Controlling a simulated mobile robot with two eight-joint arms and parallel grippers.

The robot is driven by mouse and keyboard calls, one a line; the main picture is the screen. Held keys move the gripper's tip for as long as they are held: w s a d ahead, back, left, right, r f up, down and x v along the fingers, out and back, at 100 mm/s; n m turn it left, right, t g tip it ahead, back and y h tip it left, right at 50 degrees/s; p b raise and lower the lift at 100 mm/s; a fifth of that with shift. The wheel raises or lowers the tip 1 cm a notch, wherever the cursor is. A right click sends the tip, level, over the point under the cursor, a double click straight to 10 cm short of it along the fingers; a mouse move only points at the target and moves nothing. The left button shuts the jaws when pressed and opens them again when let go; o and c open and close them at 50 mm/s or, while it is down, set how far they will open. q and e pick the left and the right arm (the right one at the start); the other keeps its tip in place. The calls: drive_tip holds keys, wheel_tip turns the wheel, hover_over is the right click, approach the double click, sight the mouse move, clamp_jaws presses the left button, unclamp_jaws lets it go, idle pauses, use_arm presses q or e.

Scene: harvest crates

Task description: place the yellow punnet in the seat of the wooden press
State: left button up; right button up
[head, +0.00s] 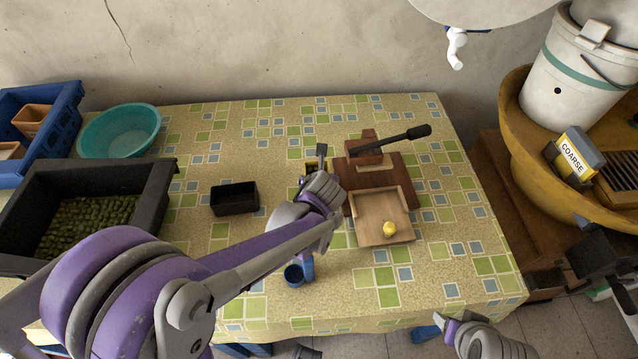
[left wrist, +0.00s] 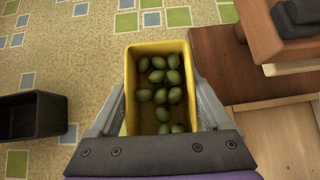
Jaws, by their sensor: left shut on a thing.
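The yellow punnet (left wrist: 158,47) holds several green olives. My left gripper (left wrist: 160,112) is shut on it, one finger on each side, and it looks upright. In the head view the punnet (head: 311,167) is mostly hidden behind my left gripper (head: 318,164), just left of the wooden press. The wooden press (head: 408,184) has a dark brown base, a block with a black lever, and a pale tray in front. In the left wrist view the press (left wrist: 228,62) is right of the punnet. How the seat lies is unclear.
A black punnet (head: 234,187) stands left of the press. A small yellow thing (head: 389,229) lies on the pale tray. A dark crate (head: 158,190) of green olives, a teal bowl (head: 120,131) and a blue crate (head: 66,101) are at left. A blue cup (head: 293,275) is in front.

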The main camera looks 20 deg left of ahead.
use_arm(q)
drive_tip(key=shift+f, duration=1.45)
drive_tip(key=shift+f+b, duration=0.2)
drive_tip(key=shift+b, duration=0.15)
drive_tip(key=o, duration=1.2)
drive_tip(key=shift+c, duration=0.2)
